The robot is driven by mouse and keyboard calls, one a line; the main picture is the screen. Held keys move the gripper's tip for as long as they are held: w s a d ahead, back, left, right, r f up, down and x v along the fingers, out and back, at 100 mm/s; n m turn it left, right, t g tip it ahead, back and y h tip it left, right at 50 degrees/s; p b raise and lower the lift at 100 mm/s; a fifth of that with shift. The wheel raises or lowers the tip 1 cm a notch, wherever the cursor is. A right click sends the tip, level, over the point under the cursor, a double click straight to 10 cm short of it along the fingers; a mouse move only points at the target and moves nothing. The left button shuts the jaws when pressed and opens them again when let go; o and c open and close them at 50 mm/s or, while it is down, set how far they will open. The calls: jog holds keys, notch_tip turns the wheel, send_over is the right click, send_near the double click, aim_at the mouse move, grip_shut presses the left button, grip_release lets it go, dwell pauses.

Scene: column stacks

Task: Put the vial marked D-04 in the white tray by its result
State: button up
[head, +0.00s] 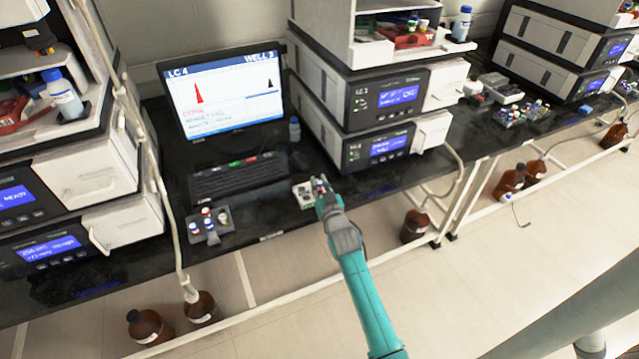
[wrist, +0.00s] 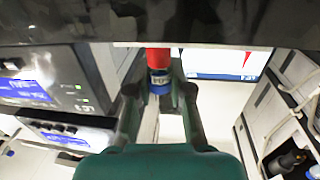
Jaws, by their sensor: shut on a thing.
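My gripper (head: 325,190) is shut on a small vial with red and blue parts, seen close up in the wrist view (wrist: 158,72). Its label is too small to read, so I cannot tell whether it is D-04. In the head view the held vial is mostly hidden by the gripper. A small pale tray (head: 303,198) lies on the bench just left of the gripper; I cannot tell if the vial touches it. A grey rack (head: 212,238) with several capped vials stands further left. A monitor (head: 224,96) shows LC 4, WELL 3, a large red peak and a small black one.
A keyboard (head: 238,178) lies before the monitor. Stacked instruments (head: 376,140) stand right of my gripper, and another stack (head: 75,215) stands at far left. Brown bottles (head: 415,226) stand on the floor below the black bench.

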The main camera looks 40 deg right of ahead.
jog(key=shift+f, duration=1)
dwell(0.5)
jog(key=o, duration=0.9)
jog(key=v, duration=1.2)
